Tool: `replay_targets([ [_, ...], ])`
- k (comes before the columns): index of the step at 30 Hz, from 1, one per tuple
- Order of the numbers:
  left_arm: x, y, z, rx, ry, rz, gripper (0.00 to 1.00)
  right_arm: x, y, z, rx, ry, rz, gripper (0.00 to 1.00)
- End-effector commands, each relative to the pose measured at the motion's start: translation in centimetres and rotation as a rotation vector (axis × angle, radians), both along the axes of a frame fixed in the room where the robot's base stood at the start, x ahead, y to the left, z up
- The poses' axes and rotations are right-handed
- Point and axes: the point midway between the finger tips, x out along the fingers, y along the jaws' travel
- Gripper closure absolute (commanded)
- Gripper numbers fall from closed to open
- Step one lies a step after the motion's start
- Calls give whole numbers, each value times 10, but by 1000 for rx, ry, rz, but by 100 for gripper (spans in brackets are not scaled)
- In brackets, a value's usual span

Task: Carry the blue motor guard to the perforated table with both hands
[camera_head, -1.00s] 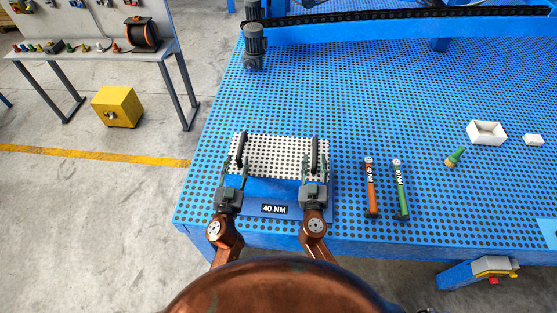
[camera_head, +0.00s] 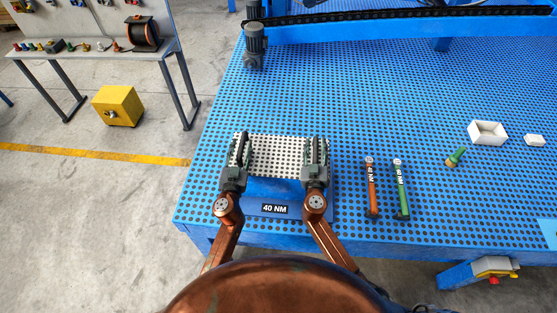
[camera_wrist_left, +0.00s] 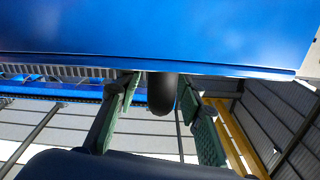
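The blue motor guard (camera_head: 273,187) has a blue front and a pale perforated top with a black handle near each side. It sits at the front left of the blue perforated table (camera_head: 330,110). My left gripper (camera_head: 241,150) is over the left handle. In the left wrist view, its green fingers (camera_wrist_left: 160,105) stand open on either side of the black handle (camera_wrist_left: 162,92), with gaps showing. My right gripper (camera_head: 315,150) is at the right handle, its fingers apart on both sides; the handle is partly hidden between them.
An orange tool (camera_head: 371,188) and a green tool (camera_head: 401,188) lie right of the guard. A "40 NM" plate (camera_head: 274,209) is in front of it. A motor (camera_head: 254,45) stands at the back left. The table's middle is clear.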

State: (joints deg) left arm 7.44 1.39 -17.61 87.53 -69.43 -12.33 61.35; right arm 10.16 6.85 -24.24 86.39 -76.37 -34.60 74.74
Motion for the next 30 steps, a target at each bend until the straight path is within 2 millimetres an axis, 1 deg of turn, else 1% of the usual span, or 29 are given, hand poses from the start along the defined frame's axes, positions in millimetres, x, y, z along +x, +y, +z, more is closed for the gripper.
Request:
replay_targets([
  [1, 0, 0, 0, 0, 0, 0, 70, 0, 0, 0, 0, 0, 0, 70],
  [2, 0, 0, 0, 0, 0, 0, 72, 0, 0, 0, 0, 0, 0, 72],
  [14, 0, 0, 0, 0, 0, 0, 100, 0, 0, 0, 0, 0, 0, 100],
  [30, 0, 0, 0, 1, 0, -1, 100, 0, 0, 0, 0, 0, 0, 100],
])
